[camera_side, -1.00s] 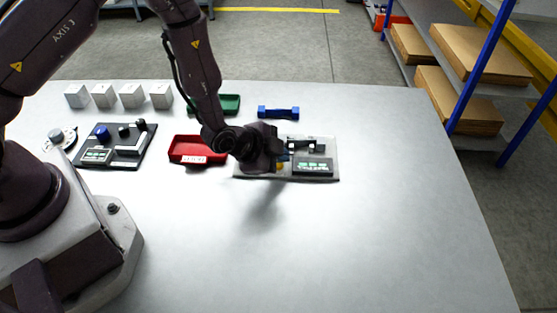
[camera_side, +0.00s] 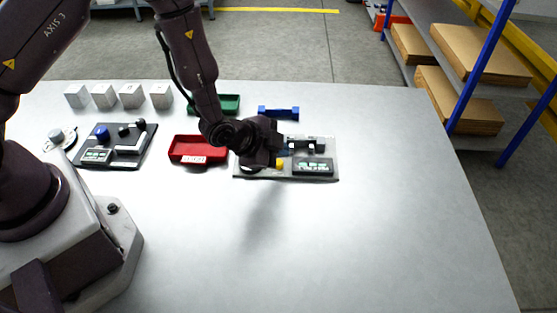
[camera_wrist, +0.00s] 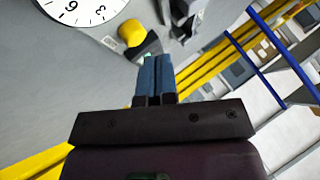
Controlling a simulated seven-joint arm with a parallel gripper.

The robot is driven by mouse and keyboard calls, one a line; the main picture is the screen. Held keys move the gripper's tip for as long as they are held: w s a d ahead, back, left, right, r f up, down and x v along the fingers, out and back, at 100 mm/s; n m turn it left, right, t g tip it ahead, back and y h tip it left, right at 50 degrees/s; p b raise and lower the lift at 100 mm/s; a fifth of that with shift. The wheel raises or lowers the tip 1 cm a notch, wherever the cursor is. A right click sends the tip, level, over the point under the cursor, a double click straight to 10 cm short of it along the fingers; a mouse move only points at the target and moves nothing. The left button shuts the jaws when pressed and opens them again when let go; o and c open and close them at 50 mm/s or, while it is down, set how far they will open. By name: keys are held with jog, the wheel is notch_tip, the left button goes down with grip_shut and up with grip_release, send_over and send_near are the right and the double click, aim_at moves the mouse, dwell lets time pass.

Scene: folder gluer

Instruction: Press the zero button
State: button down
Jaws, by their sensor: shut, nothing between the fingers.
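A grey panel (camera_side: 237,176) lies at the middle of the table. A yellow button (camera_side: 280,164) stands on it; no label on it is readable, so I cannot confirm that it is the zero button. It also shows in the wrist view (camera_wrist: 131,33), beside a white numbered dial (camera_wrist: 82,8). My gripper (camera_side: 288,152) is over the panel, its wrist covering part of it. In the wrist view its blue fingers (camera_wrist: 153,60) are shut and empty, pointing just right of the yellow button. A gap appears between fingertips and button; height is unclear.
A blue part (camera_side: 278,112) and a green tray (camera_side: 230,103) lie behind. The table's front right is clear.

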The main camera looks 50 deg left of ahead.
aim_at(267, 175)
jog(key=shift+r, duration=2.45)
jog(key=s+f+g, duration=0.1)
jog(key=s+f+n+g, duration=0.1)
jog(key=s, duration=0.1)
jog(key=shift+s+a+f+n+g, duration=0.1)
jog(key=shift+a+f+n+g, duration=0.05)
jog(key=shift+n+g, duration=0.15)
jog(key=s+a+r+n, duration=0.2)
jog(key=s+r, duration=0.4)
jog(key=r, duration=0.3)
jog(key=s+a+r+n+y, duration=0.1)
jog(key=s+a+r+n, duration=0.2)
jog(key=s+r, duration=0.4)
jog(key=s+a+r+n, duration=0.3)
jog(key=s+r, duration=0.3)
jog(key=r, duration=0.6)
jog(key=shift+s+a+r+n+g, duration=0.15)
jog(key=shift+s+a+n+g, duration=0.1)
jog(key=shift+n+g, duration=0.25)
jog(key=c, duration=1.8)
grip_release()
jog(key=shift+c, duration=0.2)
